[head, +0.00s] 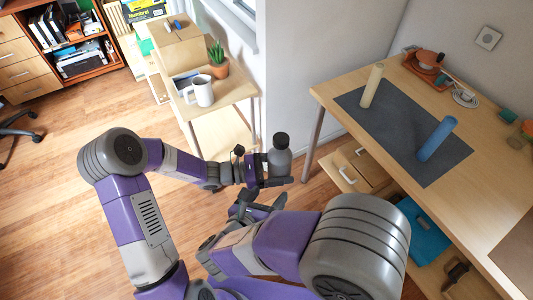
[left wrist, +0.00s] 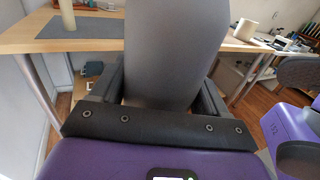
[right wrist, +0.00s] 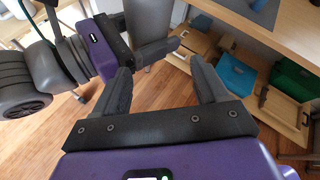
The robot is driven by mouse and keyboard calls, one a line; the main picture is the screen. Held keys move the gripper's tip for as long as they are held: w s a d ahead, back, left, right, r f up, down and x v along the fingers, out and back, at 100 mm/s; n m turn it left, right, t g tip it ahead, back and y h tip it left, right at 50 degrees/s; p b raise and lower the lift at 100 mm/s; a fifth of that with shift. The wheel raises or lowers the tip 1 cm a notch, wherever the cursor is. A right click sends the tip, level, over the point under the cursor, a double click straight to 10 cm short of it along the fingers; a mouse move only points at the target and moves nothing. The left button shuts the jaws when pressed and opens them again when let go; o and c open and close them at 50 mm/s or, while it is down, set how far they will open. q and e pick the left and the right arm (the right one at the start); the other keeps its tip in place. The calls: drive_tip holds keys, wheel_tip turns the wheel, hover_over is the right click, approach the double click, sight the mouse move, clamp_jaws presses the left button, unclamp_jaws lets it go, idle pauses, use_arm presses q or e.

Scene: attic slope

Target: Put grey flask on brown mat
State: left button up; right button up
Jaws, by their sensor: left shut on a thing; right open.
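The grey flask (head: 280,162) with a black cap is upright in my left gripper (head: 268,172), held in the air left of the right-hand table. In the left wrist view the flask (left wrist: 175,50) fills the space between the fingers. In the right wrist view part of the flask (right wrist: 148,22) shows at the top. The brown mat (head: 516,256) lies on the table at the lower right edge of the head view, partly cut off. My right gripper (head: 262,207) is open and empty, just below the flask; its spread fingers (right wrist: 160,78) show in the right wrist view.
The table (head: 330,93) bears a dark grey mat (head: 393,143) with a cream cylinder (head: 372,86) and a blue cylinder (head: 437,138). A small stand with a white mug (head: 201,91) and a potted cactus (head: 218,66) stands behind my left arm.

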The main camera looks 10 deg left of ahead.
sight(283, 133)
drive_tip(key=w+r+m+t, duration=0.1)
drive_tip(key=w+r, duration=0.1)
drive_tip(key=r, duration=0.1)
drive_tip(key=w+r+m+t+h, duration=0.1)
drive_tip(key=w+r, duration=0.1)
drive_tip(key=w+a+r+m+t+h, duration=0.1)
drive_tip(key=w+r+t, duration=0.1)
drive_tip(key=r, duration=0.1)
drive_tip(key=shift+w+a+r+m, duration=0.1)
drive_tip(key=shift+r+m, duration=0.2)
drive_tip(key=shift+r, duration=0.05)
drive_tip(key=shift+w+r, duration=0.25)
drive_tip(key=shift+x, duration=3.6)
drive_tip(key=shift+r, duration=0.15)
use_arm(q)
drive_tip(key=shift+d, duration=0.1)
use_arm(e)
drive_tip(key=shift+s, duration=0.1)
drive_tip(key=c, duration=1.3)
use_arm(q)
drive_tip(key=o, duration=1.1)
use_arm(e)
clamp_jaws()
